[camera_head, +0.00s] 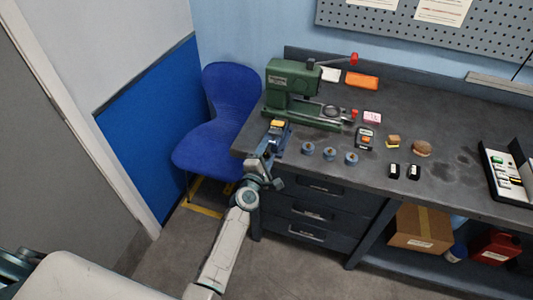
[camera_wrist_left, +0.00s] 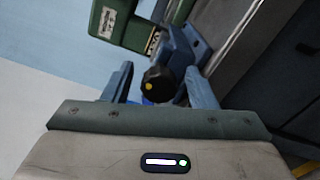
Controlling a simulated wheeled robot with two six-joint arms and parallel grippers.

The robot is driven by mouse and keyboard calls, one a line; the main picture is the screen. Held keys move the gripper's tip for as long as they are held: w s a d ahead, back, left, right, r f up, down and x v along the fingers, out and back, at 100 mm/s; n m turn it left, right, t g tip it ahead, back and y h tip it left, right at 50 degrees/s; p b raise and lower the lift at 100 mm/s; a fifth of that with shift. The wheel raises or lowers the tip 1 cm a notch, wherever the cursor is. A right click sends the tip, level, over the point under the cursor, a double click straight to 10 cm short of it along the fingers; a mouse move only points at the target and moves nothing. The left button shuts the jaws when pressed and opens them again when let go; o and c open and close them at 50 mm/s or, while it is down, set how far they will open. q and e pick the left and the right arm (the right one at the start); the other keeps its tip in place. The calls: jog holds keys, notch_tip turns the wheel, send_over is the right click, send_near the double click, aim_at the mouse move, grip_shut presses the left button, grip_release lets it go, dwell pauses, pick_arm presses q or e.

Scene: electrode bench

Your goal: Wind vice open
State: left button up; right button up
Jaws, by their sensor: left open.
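The blue vice (camera_head: 283,139) sits at the front left corner of the dark bench, with a yellow-orange piece (camera_head: 278,124) at its top. In the left wrist view the vice (camera_wrist_left: 187,47) shows its black round knob (camera_wrist_left: 158,84) with a yellow dot, facing my gripper. My left gripper (camera_head: 262,168) is just in front of the vice at the bench edge. In the left wrist view my left gripper (camera_wrist_left: 160,82) is open, one finger on each side of the knob, with visible gaps. I cannot tell how deep the knob lies between the fingers. My right gripper is not in view.
A green press (camera_head: 290,90) with a red-knobbed lever stands behind the vice. Several blue round pieces (camera_head: 330,153) and a small meter (camera_head: 365,138) lie to the right. A blue chair (camera_head: 225,120) stands left of the bench. Drawers (camera_head: 308,213) are below the bench edge.

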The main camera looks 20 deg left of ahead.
pick_arm(q)
jog(key=s+b, duration=0.1)
jog(key=s, duration=0.9)
jog(key=shift+s+a, duration=0.2)
jog(key=shift+s, duration=0.2)
jog(key=s+a+f+m+g+b, duration=0.1)
jog(key=s+f+m+g, duration=0.3)
jog(key=f, duration=0.8)
jog(key=s+a+f+m+g, duration=0.15)
jog(key=s+f+m, duration=0.35)
jog(key=f, duration=0.7)
jog(key=s+f+m+g+b, duration=0.1)
jog(key=s+f+m+g, duration=0.15)
jog(key=s+f, duration=0.65)
jog(key=s+a+f+m+g, duration=0.3)
jog(key=s+f, duration=0.4)
jog(key=s, duration=0.3)
jog(key=s+a+f+m+g+y+b, duration=0.1)
jog(key=s+a+f+m+g, duration=0.2)
jog(key=s+f, duration=0.5)
jog(key=s+a+f+m+g, duration=0.2)
jog(key=s+a+f+m, duration=0.1)
jog(key=s+f, duration=0.5)
jog(key=s+m, duration=0.1)
jog(key=s, duration=0.2)
jog(key=shift+s+a+g+b, duration=0.15)
jog(key=shift+s+g+b, duration=0.25)
